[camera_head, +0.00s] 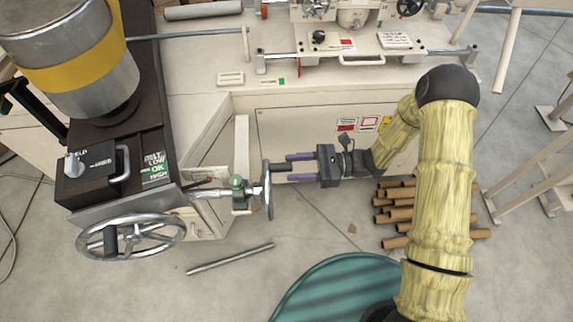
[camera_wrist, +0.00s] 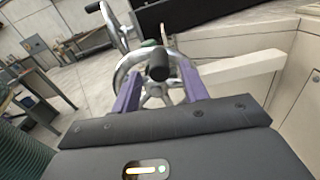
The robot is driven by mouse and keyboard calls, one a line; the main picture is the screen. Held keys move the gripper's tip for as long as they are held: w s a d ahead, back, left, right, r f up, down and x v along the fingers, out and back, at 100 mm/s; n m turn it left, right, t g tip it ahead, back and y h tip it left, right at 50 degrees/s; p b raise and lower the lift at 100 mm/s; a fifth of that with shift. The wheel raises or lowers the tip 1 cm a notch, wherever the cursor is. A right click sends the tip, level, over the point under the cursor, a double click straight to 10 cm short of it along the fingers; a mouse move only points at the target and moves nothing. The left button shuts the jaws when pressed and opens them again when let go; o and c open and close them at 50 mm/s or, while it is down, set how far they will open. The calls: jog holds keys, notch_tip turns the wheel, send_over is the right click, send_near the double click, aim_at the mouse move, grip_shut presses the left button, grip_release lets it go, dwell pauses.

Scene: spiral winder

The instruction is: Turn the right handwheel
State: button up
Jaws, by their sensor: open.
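The right handwheel (camera_head: 268,200) is a chrome wheel seen nearly edge-on in the head view, on a shaft with a green-topped fitting. Its black handle (camera_head: 279,167) sticks out to the right. My gripper (camera_head: 291,168) is open, with its purple fingers on either side of the handle's end. In the wrist view the wheel (camera_wrist: 128,66) faces me. The handle (camera_wrist: 158,67) shows end-on between my open fingers (camera_wrist: 158,76), with gaps visible on both sides. I cannot tell how far the fingers overlap the handle.
A second chrome handwheel (camera_head: 130,236) with a black handle stands to the left, below a dark control box (camera_head: 110,165). Cardboard tubes (camera_head: 396,215) lie on the floor below my arm. A metal rod (camera_head: 230,259) lies in front. A cream machine panel (camera_head: 315,125) is behind.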

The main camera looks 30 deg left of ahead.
jog(key=shift+x, duration=1.4)
grip_shut()
